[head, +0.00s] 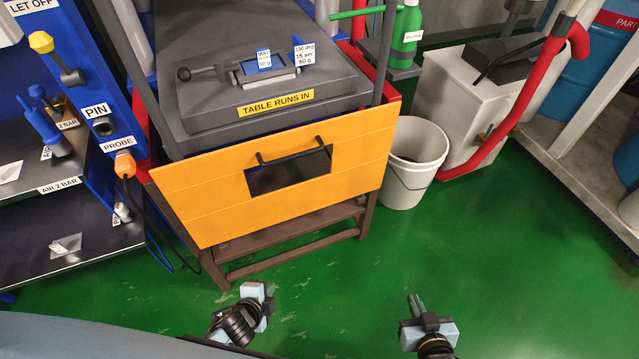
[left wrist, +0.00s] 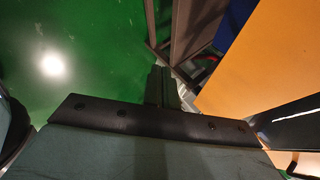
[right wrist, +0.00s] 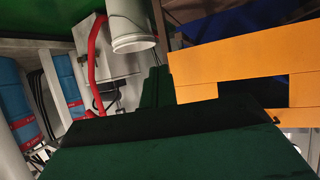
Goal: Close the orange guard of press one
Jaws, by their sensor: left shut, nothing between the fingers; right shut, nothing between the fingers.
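The orange guard (head: 180,195) is a wide panel with a dark window and a black bar handle (head: 290,149) along the window's top edge. It sits low on the front of the press, with its top edge below the grey table top (head: 200,115), which is exposed above it. The guard also shows at the right of the left wrist view (left wrist: 255,60) and of the right wrist view (right wrist: 220,62). My left gripper (head: 262,290) is shut and empty, in front of and below the guard. My right gripper (head: 417,307) is shut and empty, to the right, apart from the guard.
A white bucket (head: 405,185) stands right of the press. A red pipe (head: 515,115) curves beside a grey cabinet (head: 440,90). A blue panel with an orange probe (head: 125,165) and shelves stand at left. The green floor (head: 480,250) is clear in front.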

